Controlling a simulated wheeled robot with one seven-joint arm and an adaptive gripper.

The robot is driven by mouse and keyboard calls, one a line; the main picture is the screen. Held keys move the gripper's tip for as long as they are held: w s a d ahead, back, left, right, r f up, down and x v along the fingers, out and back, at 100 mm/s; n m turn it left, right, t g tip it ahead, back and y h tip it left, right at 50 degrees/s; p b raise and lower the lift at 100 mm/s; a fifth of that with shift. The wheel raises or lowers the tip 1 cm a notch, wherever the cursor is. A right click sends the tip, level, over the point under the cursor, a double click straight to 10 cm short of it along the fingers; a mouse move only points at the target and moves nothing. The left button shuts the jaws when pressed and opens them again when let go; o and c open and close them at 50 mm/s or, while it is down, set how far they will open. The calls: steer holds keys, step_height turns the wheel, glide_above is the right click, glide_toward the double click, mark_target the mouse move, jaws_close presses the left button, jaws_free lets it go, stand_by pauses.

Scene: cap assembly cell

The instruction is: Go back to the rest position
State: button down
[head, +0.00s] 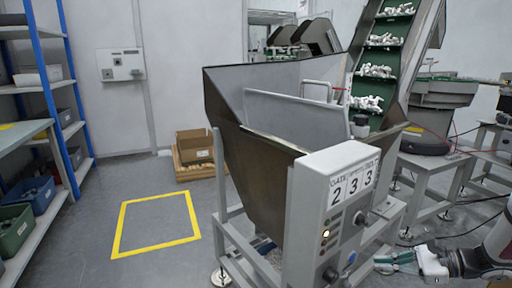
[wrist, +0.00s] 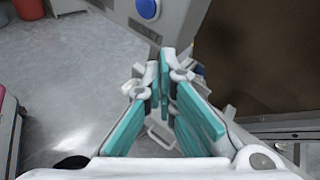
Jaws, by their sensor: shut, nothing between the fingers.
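My gripper (head: 388,262) is at the lower right of the head view, beside the front of the hopper machine. The wrist view shows its two teal-padded fingers (wrist: 165,85) closed together at the tips, with nothing between them. The hopper (head: 245,150) is a large brown and grey bin on a grey frame. Its white control box (head: 338,215) carries the digits 2 3 3, knobs and a lit indicator. The gripper is apart from the box, to its lower right.
An inclined conveyor (head: 377,72) with white parts rises behind the hopper. A blue-framed shelf (head: 58,90) stands at the left. A yellow floor square (head: 153,197) is empty. A round feeder (head: 425,135) stands on a table at right.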

steer(key=s+a+r+n+g+h, duration=0.6)
steer(key=s+a+r+n, duration=0.6)
steer(key=a+r, duration=0.5)
steer(key=s+r+n+h, duration=0.3)
steer(key=s+n+h, duration=0.45)
steer(key=s, duration=1.45)
step_height(320, 180, up, 29)
steer(key=d+t+p, duration=0.1)
steer(key=t+p, duration=0.3)
steer(key=p, duration=2.2)
steer(key=shift+f+n+p, duration=0.15)
steer(key=shift+n+p, duration=0.2)
steer(key=shift+p, duration=0.05)
steer(key=shift+s+y, duration=0.1)
steer(key=shift+y, duration=0.15)
